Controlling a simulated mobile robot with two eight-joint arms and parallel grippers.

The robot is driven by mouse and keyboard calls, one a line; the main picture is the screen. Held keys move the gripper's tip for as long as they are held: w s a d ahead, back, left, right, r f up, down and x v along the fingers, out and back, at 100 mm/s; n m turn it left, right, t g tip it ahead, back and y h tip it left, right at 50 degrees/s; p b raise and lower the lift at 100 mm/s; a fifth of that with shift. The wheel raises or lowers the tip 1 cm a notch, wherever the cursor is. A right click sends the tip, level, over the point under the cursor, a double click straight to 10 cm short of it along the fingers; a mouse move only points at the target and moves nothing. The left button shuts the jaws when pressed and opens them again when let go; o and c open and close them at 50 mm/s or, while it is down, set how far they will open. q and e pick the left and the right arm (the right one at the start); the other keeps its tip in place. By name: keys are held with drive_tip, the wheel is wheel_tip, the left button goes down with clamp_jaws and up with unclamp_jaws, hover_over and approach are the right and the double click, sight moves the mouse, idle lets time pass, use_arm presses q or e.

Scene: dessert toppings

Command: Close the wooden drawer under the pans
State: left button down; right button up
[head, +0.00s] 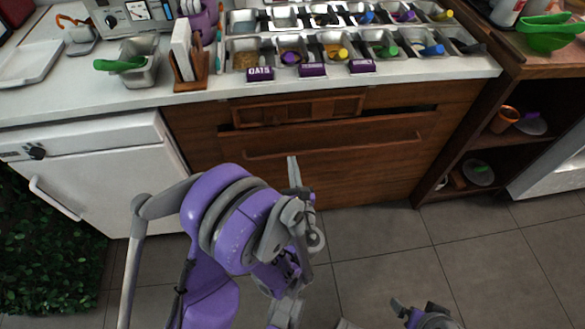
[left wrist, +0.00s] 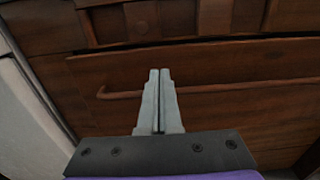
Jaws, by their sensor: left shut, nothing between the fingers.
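The wooden drawer (head: 350,140) is in the brown cabinet under the counter, with a long bar handle (head: 395,141) across its front. A dark gap runs along its top edge, so it stands slightly open. It also fills much of the left wrist view (left wrist: 230,105), handle included. The metal pans (head: 330,48) sit in rows on the counter above. My left gripper (head: 293,162) is shut and empty in front of the drawer's left-middle part; its fingers point at the front in the left wrist view (left wrist: 160,75). Contact cannot be told. My right gripper (head: 410,308) shows only partly at the bottom edge.
A white cabinet (head: 90,165) with a handle stands left of the drawer. An open wooden shelf (head: 490,140) with cups and plates stands right. The tiled floor (head: 385,240) before the drawer is clear. Small purple label signs (head: 312,70) line the counter's front edge.

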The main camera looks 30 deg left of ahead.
sight(286, 131)
use_arm(q)
drive_tip(key=x, duration=0.9)
drive_tip(key=shift+w+a+b, duration=0.2)
drive_tip(key=shift+b, duration=0.1)
drive_tip(key=x, duration=0.4)
drive_tip(key=shift+w+a, duration=0.3)
drive_tip(key=shift+w, duration=0.1)
drive_tip(key=shift+r, duration=0.15)
